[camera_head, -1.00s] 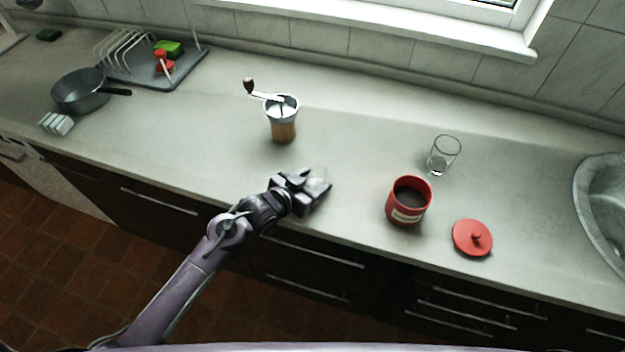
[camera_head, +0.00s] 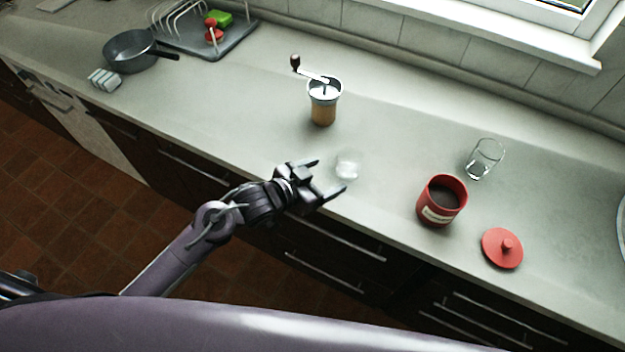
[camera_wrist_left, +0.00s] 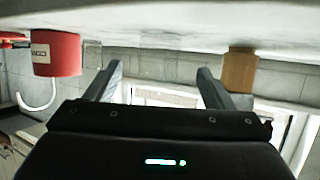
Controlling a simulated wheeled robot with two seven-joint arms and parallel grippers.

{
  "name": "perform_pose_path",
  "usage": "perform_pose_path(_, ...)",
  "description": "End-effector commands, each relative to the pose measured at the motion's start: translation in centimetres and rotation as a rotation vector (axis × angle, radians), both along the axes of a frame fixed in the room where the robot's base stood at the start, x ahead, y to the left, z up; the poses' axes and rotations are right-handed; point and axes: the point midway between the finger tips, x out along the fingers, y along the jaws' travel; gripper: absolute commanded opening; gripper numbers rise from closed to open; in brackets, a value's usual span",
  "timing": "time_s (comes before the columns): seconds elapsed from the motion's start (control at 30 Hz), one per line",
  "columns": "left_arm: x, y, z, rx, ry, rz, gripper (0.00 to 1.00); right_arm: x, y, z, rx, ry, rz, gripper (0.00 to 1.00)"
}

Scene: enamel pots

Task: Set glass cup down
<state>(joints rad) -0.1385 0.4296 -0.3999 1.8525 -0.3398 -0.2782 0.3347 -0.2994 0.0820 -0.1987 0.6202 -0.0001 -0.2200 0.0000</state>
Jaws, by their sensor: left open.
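A clear glass cup (camera_head: 347,165) stands on the counter, just beyond the fingertips of my left gripper (camera_head: 331,174). The gripper is open and empty, with a small gap to the cup. In the left wrist view the picture is upside down; the open fingers (camera_wrist_left: 158,72) point at a faint, see-through shape (camera_wrist_left: 160,58) that looks like the cup. Its outline is hard to make out there. My right gripper is not in view.
A coffee grinder (camera_head: 323,105) stands behind the cup. To the right are a red pot (camera_head: 441,203), its red lid (camera_head: 502,248) and another glass (camera_head: 484,158). A pan (camera_head: 135,52) and a dish rack tray (camera_head: 240,32) are far left. The counter (camera_head: 250,125) is clear left of the cup.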

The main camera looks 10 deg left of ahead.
Motion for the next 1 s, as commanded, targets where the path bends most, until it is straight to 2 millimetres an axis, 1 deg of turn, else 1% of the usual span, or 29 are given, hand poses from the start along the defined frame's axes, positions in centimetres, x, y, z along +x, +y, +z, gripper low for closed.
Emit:
perform_pose_path(0.03,-0.8,0.5,0.2,0.004,0.0,-0.003,0.76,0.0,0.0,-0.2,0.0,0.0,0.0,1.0)
perform_pose_path(0.13,-1.8,1.4,0.7,0.002,0.001,-0.001,0.76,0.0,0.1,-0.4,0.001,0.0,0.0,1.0)
perform_pose_path(0.3,-2.5,2.1,1.4,0.0,0.0,-0.001,0.76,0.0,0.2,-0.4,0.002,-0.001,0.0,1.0)
perform_pose_path(0.87,-2.6,2.2,1.5,0.0,0.0,0.0,0.76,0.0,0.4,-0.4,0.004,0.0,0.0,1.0)
perform_pose_path(1.0,-2.7,2.5,1.7,0.029,0.016,0.04,0.76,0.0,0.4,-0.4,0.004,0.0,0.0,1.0)
